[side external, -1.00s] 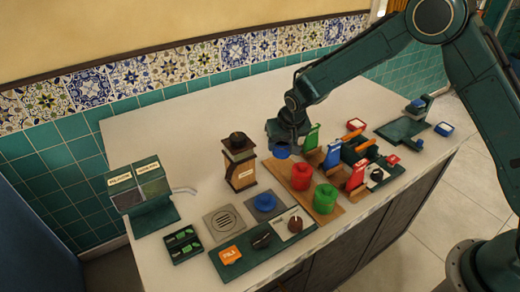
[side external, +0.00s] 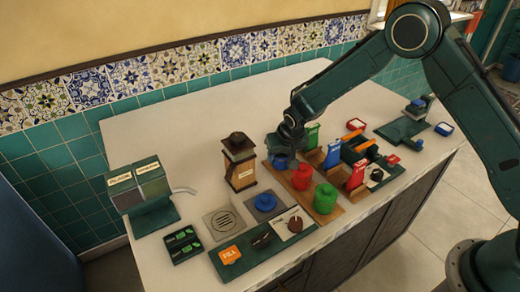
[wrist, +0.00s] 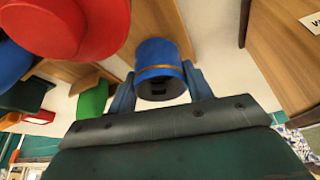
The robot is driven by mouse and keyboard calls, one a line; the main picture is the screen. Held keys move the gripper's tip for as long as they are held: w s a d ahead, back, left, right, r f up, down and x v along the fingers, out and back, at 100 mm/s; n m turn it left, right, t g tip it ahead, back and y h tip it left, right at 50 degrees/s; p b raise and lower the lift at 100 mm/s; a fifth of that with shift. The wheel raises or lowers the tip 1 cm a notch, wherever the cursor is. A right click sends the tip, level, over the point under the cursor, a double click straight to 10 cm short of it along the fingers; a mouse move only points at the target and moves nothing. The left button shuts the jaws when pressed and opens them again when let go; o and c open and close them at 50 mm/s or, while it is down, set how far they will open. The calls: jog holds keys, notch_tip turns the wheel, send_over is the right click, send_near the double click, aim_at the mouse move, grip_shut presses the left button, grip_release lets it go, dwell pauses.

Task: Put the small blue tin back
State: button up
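The small blue tin (side external: 280,161) stands upright at the back end of the wooden rack (side external: 297,197), in line with a red tin (side external: 302,178) and a green tin (side external: 325,200). Whether its base is fully down on the rack is hard to tell. My gripper (side external: 284,152) is over it, with a finger on either side. In the wrist view, the blue tin (wrist: 160,62) with its orange band sits between the two fingers (wrist: 160,82), which appear to touch its sides.
A wooden grinder-like box (side external: 239,165) stands to the left. Upright red, green and blue packets (side external: 333,152) stand close on the right. A drain grille (side external: 224,223) and a blue round item (side external: 265,203) are in front. The counter behind is clear.

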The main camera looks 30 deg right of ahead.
jog(key=o, duration=0.4)
jog(key=shift+c, duration=0.2)
jog(key=shift+r, duration=0.15)
jog(key=v, duration=1.2)
dwell(0.4)
